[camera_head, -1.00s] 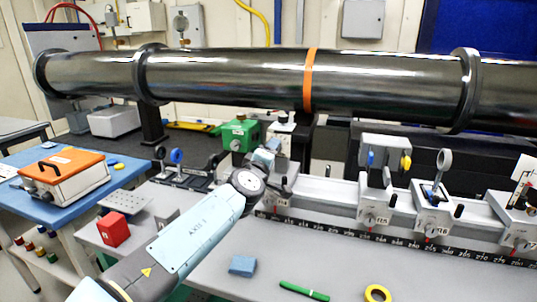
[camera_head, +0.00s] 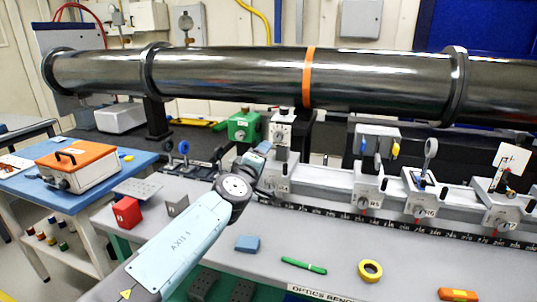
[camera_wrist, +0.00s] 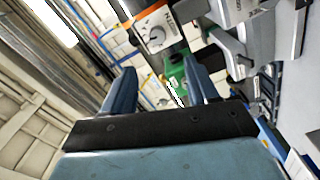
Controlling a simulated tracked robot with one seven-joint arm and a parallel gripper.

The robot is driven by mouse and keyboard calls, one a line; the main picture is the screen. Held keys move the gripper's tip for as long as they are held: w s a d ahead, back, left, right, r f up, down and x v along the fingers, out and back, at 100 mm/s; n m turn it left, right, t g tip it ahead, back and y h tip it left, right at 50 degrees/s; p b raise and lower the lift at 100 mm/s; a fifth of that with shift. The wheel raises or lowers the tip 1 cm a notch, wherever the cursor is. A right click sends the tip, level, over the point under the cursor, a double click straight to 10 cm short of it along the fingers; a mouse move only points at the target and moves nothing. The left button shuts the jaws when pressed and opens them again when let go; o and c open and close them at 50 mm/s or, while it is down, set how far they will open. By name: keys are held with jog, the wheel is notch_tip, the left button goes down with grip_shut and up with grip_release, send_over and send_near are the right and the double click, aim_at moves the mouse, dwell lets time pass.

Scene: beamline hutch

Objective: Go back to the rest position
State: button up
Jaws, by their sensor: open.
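My gripper (camera_head: 266,150) is at the end of my arm, which reaches up from the lower left in the head view. It is in front of the grey rail, near the green box (camera_head: 243,126) and a white dial module (camera_head: 283,130). In the wrist view my gripper (camera_wrist: 162,85) has two blue fingers spread apart with nothing held between them. The green box (camera_wrist: 176,78) and the dial module (camera_wrist: 153,35) show beyond the fingers. I cannot tell the exact gap to them.
A long dark pipe (camera_head: 235,75) crosses behind the bench. Rail carriages (camera_head: 368,190) stand to the right. A red block (camera_head: 126,212), blue block (camera_head: 247,243), green pen (camera_head: 304,265) and yellow tape roll (camera_head: 370,271) lie on the bench. A blue table (camera_head: 110,182) stands left.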

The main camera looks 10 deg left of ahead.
jog(key=w+d+f+m+g+h, duration=0.2)
jog(key=w+d+f+g, duration=0.1)
jog(key=d+f, duration=0.4)
jog(key=w+d+f+m+g+h, duration=0.1)
jog(key=w+d+f+m+g, duration=0.25)
jog(key=d, duration=0.55)
jog(key=s+d+f+m+g, duration=0.1)
jog(key=s+d+f+g, duration=0.1)
jog(key=d+f, duration=0.1)
jog(key=s+d+f+m+g+y, duration=0.1)
jog(key=s+d+f+g, duration=0.1)
jog(key=d+f+g, duration=0.1)
jog(key=s+d+f+m+g, duration=0.1)
jog(key=s+d+f+g, duration=0.1)
jog(key=d, duration=0.3)
jog(key=shift+d+f+m+g+y, duration=0.15)
jog(key=shift+f+m+g+y, duration=0.25)
jog(key=shift+f, duration=0.25)
jog(key=s+d+r+m+t+y, duration=0.1)
jog(key=s+d+r, duration=0.3)
jog(key=s+r, duration=0.8)
jog(key=s+d+r+m+t+y, duration=0.1)
jog(key=s+d+r, duration=0.4)
jog(key=s+r, duration=0.7)
notch_tip(320, 180, up, 3)
jog(key=shift+d+r+m+y, duration=0.15)
jog(key=shift+m+y, duration=0.5)
jog(key=shift+y, duration=0.35)
